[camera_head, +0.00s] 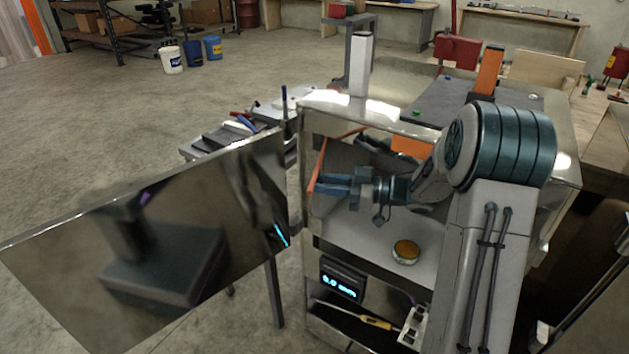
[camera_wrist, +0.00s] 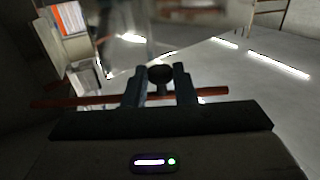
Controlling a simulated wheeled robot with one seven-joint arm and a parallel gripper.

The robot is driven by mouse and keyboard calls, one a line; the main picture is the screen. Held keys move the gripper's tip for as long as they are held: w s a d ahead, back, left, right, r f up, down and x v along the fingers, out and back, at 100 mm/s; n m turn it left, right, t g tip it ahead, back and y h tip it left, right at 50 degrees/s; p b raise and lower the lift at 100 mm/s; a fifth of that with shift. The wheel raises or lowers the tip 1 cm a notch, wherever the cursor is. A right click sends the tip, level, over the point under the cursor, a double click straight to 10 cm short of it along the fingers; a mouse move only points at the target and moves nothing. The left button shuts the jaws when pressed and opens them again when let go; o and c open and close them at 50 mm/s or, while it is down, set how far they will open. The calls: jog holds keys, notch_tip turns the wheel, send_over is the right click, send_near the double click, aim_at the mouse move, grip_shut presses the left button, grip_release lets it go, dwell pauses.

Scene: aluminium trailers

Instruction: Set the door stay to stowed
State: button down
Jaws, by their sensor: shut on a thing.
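The door stay (camera_head: 318,168) is a thin orange-red rod at the mouth of the open metal cabinet in the head view. In the wrist view the stay (camera_wrist: 72,103) runs across the picture by my fingers, with a dark round knob (camera_wrist: 160,73) between the fingertips. My gripper (camera_head: 322,186) reaches in from the right and is shut on the stay; it also shows in the wrist view (camera_wrist: 159,86). The shiny door (camera_head: 60,250) stands open to the left. The stay's far end connections are unclear.
A yellow-topped round object (camera_head: 406,250) sits on the cabinet shelf under my arm. Below are a lit display (camera_head: 342,281) and a yellow-handled screwdriver (camera_head: 375,322). A cluttered bench (camera_head: 215,140) stands behind the door. Floor at left is open.

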jog(key=shift+d, duration=0.15)
jog(key=c, duration=1.2)
grip_release()
jog(key=shift+s, duration=0.1)
